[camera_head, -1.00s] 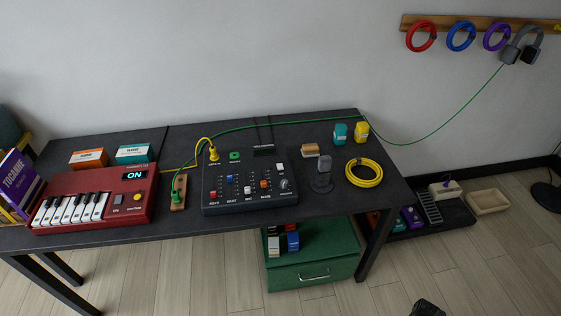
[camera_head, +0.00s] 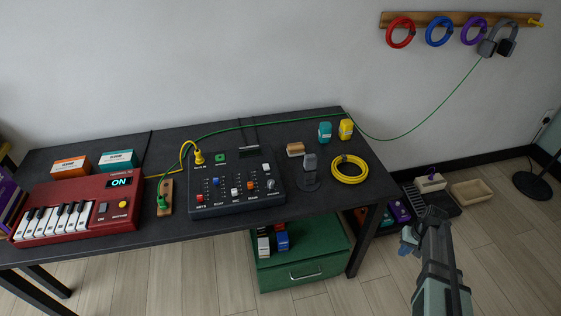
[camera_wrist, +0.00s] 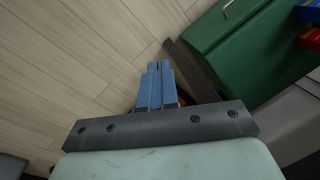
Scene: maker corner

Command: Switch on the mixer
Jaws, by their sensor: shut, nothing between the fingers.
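The mixer (camera_head: 214,200) is a dark box with sliders and coloured caps, lying on the black table. A dark screen (camera_head: 249,148) is at its back edge, and a knob (camera_head: 272,186) is at its front right. My gripper (camera_head: 406,246) is in the head view, right of the table and over the floor, well apart from the mixer. In the wrist view its blue fingers (camera_wrist: 158,80) are closed together with nothing between them. The mixer is not seen in the wrist view.
A red keyboard (camera_head: 75,209) showing ON stands left of the mixer. A small microphone (camera_head: 309,170) and yellow cable coil (camera_head: 350,169) stand to its right. A green drawer box (camera_head: 330,264) is under the table. A tray and bins lie on the floor behind my arm.

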